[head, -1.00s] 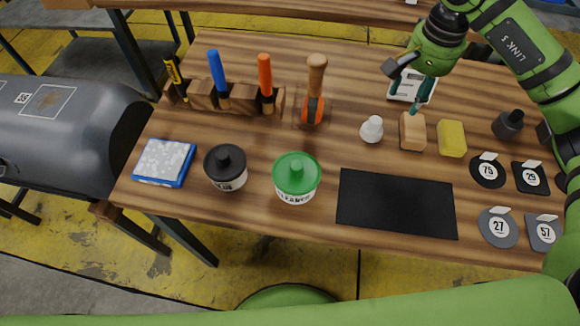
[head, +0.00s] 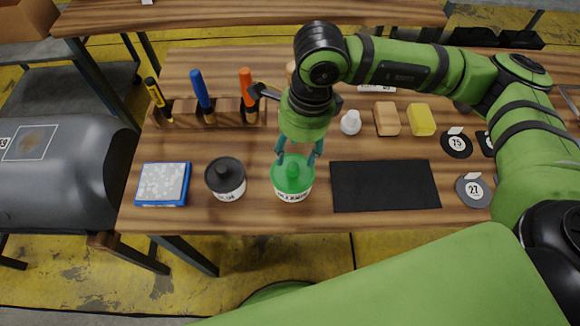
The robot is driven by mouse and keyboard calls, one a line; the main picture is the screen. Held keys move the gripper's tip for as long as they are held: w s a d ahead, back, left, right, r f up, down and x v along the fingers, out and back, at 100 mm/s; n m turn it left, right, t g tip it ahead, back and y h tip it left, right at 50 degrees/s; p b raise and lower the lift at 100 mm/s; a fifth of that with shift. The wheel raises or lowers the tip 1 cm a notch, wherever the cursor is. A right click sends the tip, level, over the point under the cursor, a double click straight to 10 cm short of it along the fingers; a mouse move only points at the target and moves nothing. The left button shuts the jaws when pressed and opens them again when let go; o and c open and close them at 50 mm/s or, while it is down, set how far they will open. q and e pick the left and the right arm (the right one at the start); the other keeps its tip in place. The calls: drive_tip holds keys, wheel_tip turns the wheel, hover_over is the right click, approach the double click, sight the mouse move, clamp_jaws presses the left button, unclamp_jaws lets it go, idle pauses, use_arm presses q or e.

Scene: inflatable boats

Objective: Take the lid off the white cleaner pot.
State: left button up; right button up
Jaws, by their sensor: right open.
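The white cleaner pot (head: 293,195) stands upright near the front middle of the table, with its green lid (head: 293,181) on top. My right gripper (head: 299,155) is directly over the lid, pointing down. Its fingers are open, one on each side of the lid's top, and look close to it. I cannot tell whether they touch the lid. My left gripper is not in view.
A white pot with a black lid (head: 226,179) stands left of the cleaner pot. A black mat (head: 384,185) lies to its right. A blue-edged pad (head: 163,184) is at the left. A wooden rack (head: 229,112) holds tools behind. My right arm covers part of the table's back.

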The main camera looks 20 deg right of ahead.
sight(293, 166)
drive_tip(key=f, duration=0.1)
drive_tip(key=f+p, duration=0.1)
drive_tip(key=f, duration=0.1)
drive_tip(key=f+p, duration=0.1)
drive_tip(key=shift+a+f, duration=0.25)
drive_tip(key=shift+f, duration=0.4)
drive_tip(key=c, duration=1)
drive_tip(key=shift+o, duration=0.2)
